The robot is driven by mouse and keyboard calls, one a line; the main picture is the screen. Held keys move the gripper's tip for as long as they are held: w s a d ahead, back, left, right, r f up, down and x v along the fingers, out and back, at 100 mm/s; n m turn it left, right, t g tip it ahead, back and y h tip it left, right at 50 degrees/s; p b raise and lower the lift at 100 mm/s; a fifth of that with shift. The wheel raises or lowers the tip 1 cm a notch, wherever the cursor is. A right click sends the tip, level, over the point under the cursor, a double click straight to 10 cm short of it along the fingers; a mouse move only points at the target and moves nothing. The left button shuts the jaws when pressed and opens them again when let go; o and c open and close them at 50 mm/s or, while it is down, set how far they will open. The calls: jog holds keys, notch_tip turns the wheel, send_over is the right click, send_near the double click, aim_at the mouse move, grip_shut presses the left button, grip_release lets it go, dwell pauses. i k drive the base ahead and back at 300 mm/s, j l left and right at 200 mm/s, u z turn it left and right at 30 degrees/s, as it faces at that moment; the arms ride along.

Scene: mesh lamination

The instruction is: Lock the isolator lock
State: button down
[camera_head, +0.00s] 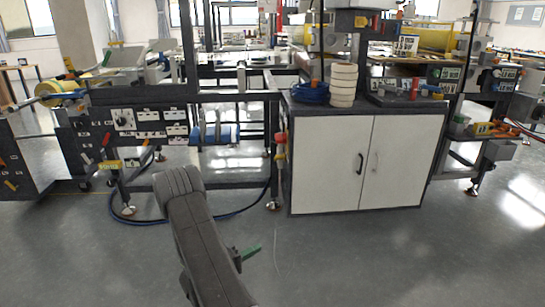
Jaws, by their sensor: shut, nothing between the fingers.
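I cannot make out for certain which part is the isolator lock. A dark control panel (150,128) on the left of the machine frame carries a white square fitting with a round dark part (123,120) and several small labels. A small red-and-yellow fitting (281,148) sits at the left edge of the white cabinet. Red and yellow parts (106,158) also show low at the panel's left. My dark grey arm rises from the bottom, its bend on the floor side of the panel. I cannot see my gripper's fingers. A small green piece (249,252) sticks out beside my arm.
A white two-door cabinet (330,165) with a dark top stands at the centre right. White rings (343,85) are stacked on it beside a blue coil (310,92). A blue hose (235,211) lies on the floor near the machine's feet. The grey floor in front is open.

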aim_at(278, 157)
jog(key=i+j+z, duration=0.1)
jog(key=i+j, duration=0.15)
jog(key=i, duration=0.3)
jog(key=i+j+z, duration=0.1)
jog(key=i+j, duration=0.2)
jog(key=i, duration=0.25)
jog(key=i+j, duration=0.3)
jog(key=i, duration=0.25)
jog(key=i+j+z, duration=0.15)
jog(key=i+j, duration=0.2)
jog(key=i, duration=0.2)
